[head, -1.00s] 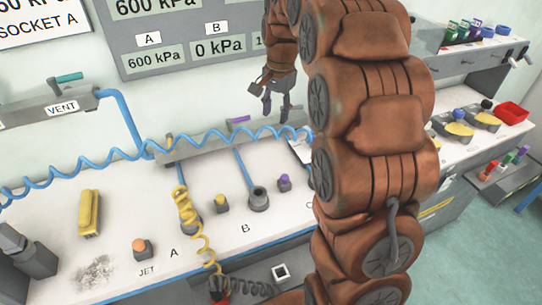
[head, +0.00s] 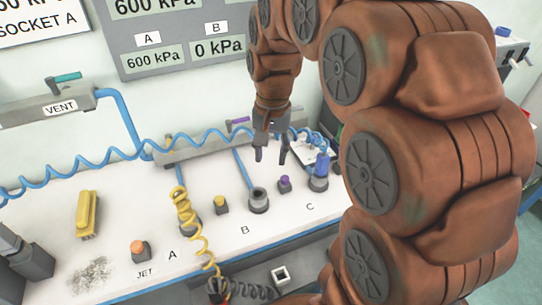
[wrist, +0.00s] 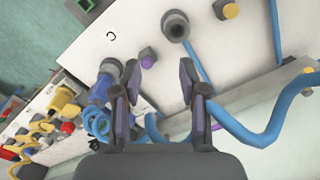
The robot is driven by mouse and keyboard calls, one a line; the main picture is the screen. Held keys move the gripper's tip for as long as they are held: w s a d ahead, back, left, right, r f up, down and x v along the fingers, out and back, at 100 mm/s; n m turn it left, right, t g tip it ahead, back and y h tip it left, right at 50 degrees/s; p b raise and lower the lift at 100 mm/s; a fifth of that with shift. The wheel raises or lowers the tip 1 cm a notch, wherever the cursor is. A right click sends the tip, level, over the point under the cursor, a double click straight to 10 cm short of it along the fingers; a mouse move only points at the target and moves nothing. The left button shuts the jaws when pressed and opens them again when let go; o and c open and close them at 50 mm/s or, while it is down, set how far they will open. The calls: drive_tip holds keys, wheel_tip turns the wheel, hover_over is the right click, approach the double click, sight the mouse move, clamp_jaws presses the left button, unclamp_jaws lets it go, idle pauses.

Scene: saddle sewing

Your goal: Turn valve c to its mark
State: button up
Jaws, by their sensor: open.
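My gripper (head: 270,156) is open, fingers pointing down, above the bench in front of the right part of the grey manifold (head: 205,143). In the wrist view its two fingers (wrist: 159,78) are apart with nothing held between them. A purple handle (head: 238,121) shows on the manifold, left of my gripper. I see no label or mark for valve c, and my gripper and wrist cover part of the manifold's right end. The letter C (head: 310,207) is on the bench, in front of a socket with a blue plug (head: 321,165).
Socket B (head: 259,199) is empty, with a purple button (head: 284,183) to its right. A yellow coiled hose (head: 186,205) is at A. A blue coiled hose (head: 100,150) crosses in front of the manifold. A yellow block (head: 88,214) lies at left.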

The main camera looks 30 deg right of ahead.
drive_tip(key=shift+s+a+f, duration=0.1)
drive_tip(key=shift+s+a, duration=0.1)
drive_tip(key=shift+s, duration=0.25)
drive_tip(key=shift+c, duration=0.4)
